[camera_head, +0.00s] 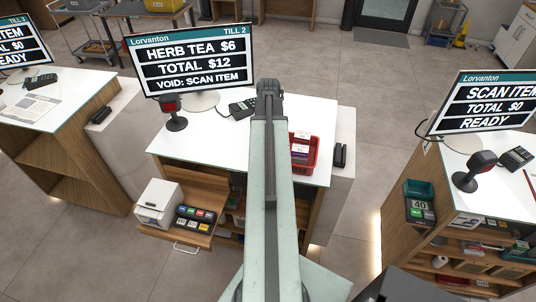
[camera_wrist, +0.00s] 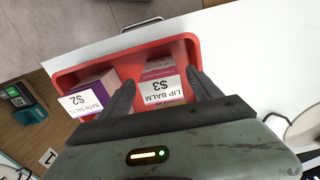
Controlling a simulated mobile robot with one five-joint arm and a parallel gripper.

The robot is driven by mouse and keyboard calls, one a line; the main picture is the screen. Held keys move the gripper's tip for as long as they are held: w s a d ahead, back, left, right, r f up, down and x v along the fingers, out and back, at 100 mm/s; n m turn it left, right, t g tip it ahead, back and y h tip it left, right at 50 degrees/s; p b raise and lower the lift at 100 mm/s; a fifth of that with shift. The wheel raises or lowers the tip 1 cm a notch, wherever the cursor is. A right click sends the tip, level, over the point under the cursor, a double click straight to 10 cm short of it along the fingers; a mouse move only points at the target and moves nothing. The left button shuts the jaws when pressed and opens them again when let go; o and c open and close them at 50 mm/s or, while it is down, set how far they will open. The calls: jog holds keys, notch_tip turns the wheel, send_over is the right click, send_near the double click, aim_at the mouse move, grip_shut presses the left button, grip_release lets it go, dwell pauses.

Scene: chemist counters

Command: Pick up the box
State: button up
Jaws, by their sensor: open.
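A pink box labelled LIP BALM $3 (camera_wrist: 162,88) stands in a red basket (camera_wrist: 66,77) in the wrist view. A purple box labelled BATH SALTS $2 (camera_wrist: 90,93) is beside it on the left, in the same basket. My gripper (camera_wrist: 158,80) is open, with one finger on each side of the lip balm box in the picture. I cannot tell whether the fingers touch it. In the head view the red basket (camera_head: 313,164) sits on the middle counter, partly behind my arm. My gripper is hidden there.
The middle white counter (camera_head: 240,145) carries a till screen (camera_head: 194,60), a scanner (camera_head: 173,115) and a card reader (camera_head: 242,107). An open drawer (camera_head: 198,229) juts out at its front left. Another till counter stands on each side, with floor between.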

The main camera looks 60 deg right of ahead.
notch_tip(320, 180, down, 3)
jog(key=shift+w+f+b, duration=0.1)
jog(key=shift+f+b, duration=0.05)
jog(key=shift+b, duration=0.85)
jog(key=shift+r, duration=0.2)
